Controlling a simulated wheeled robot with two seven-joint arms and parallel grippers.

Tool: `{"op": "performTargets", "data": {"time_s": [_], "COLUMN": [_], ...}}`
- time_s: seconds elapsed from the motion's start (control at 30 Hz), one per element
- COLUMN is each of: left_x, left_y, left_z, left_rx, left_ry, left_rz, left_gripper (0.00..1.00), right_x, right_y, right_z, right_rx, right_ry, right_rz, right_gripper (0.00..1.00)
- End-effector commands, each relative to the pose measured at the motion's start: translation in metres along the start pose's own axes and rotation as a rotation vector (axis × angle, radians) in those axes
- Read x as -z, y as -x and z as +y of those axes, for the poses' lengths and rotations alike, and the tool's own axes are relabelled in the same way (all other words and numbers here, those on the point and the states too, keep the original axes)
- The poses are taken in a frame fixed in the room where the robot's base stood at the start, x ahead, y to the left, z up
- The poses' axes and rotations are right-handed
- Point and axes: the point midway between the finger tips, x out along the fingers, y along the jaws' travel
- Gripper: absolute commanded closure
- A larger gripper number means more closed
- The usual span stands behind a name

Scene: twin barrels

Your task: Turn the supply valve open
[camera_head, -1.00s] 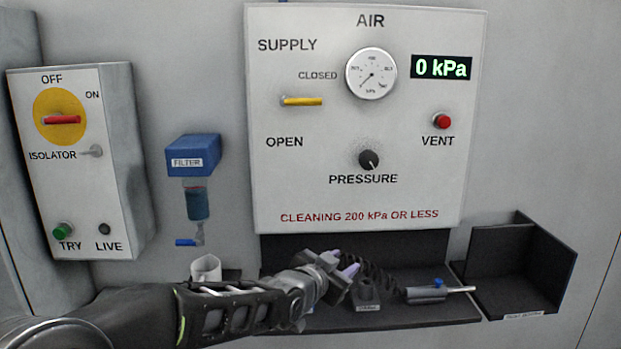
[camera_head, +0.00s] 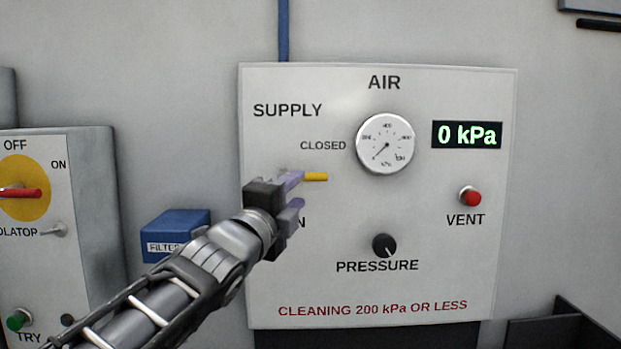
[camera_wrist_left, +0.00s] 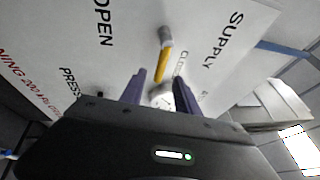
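The yellow supply valve lever (camera_head: 316,177) lies level, its free end pointing right, below the word CLOSED on the air panel (camera_head: 450,290). My left gripper (camera_head: 298,194) is in front of the panel and hides the lever's pivot end and most of the word OPEN. Its two purple fingers are apart with nothing held between them. In the left wrist view the lever (camera_wrist_left: 164,66) shows beyond the gap between the fingertips (camera_wrist_left: 160,73); I cannot tell if they touch it. My right gripper is not in view.
A pressure gauge (camera_head: 385,144) and a display (camera_head: 466,135) reading 0 kPa are right of the lever. The red vent button (camera_head: 469,196) and black pressure knob (camera_head: 384,245) stick out lower. The isolator box (camera_head: 90,220) and blue filter (camera_head: 177,231) stand to the left.

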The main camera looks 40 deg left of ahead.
Motion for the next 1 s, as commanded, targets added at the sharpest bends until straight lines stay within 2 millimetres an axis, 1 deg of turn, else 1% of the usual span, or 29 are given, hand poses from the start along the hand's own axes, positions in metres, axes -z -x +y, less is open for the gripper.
{"op": "performTargets", "data": {"time_s": [0.17, 0.27, 0.37, 0.47, 0.6, 0.73, 0.83, 1.0], "left_x": [0.000, 0.000, -0.001, -0.001, -0.001, -0.001, -0.001, 0.000], "left_y": [0.000, -0.004, -0.013, -0.027, -0.049, -0.067, -0.075, -0.079], "left_z": [0.000, -0.001, 0.000, 0.000, 0.000, 0.000, 0.000, 0.000], "left_rx": [0.000, 0.000, -0.002, -0.002, -0.003, -0.002, -0.001, 0.001], "left_ry": [0.002, 0.002, 0.002, 0.004, 0.004, 0.004, 0.004, 0.005], "left_rz": [0.000, 0.000, -0.001, -0.001, -0.001, -0.001, -0.001, 0.001], "left_gripper": [0.62, 0.62, 0.62, 0.62, 0.62, 0.62, 0.62, 0.62], "right_x": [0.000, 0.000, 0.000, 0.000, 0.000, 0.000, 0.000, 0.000], "right_y": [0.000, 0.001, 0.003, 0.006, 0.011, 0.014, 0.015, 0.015], "right_z": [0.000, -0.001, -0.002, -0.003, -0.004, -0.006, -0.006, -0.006], "right_rx": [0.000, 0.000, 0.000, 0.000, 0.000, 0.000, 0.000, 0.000], "right_ry": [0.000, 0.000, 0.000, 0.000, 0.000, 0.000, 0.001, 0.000], "right_rz": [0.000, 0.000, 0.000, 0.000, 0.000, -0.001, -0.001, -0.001], "right_gripper": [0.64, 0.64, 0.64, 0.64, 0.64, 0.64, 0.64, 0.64]}}
